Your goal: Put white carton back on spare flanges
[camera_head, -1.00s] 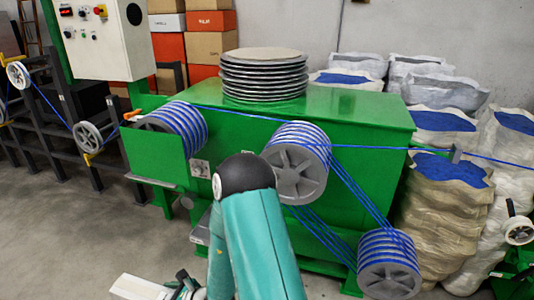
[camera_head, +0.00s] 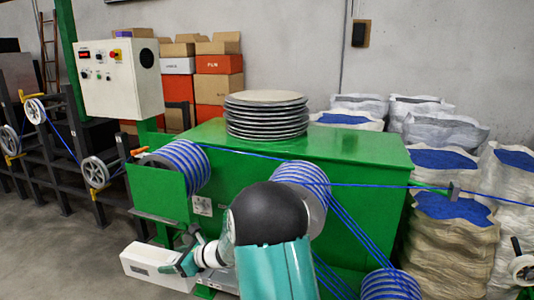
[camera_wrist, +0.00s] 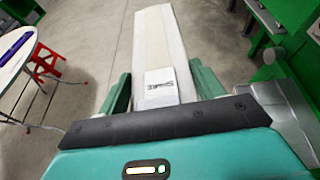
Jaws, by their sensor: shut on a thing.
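The white carton (camera_head: 150,270) is a long box, low at the left front of the green machine in the head view. My gripper (camera_head: 187,262) is shut on it near its right end. In the wrist view the carton (camera_wrist: 157,40) extends away between the two green fingers of my gripper (camera_wrist: 163,88), with a dark printed label near them. The floor shows around it. The spare flanges (camera_head: 266,117) are a stack of several grey discs on top of the green machine, well above and to the right of the carton. No carton lies on the stack.
The green machine (camera_head: 360,150) has blue-cable pulleys (camera_head: 300,180) at its front and cable spans across it. A control box (camera_head: 118,65) stands at the left. Sacks of blue granules (camera_head: 450,215) stand right. A white table (camera_wrist: 15,55) and red stool (camera_wrist: 45,62) show in the wrist view.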

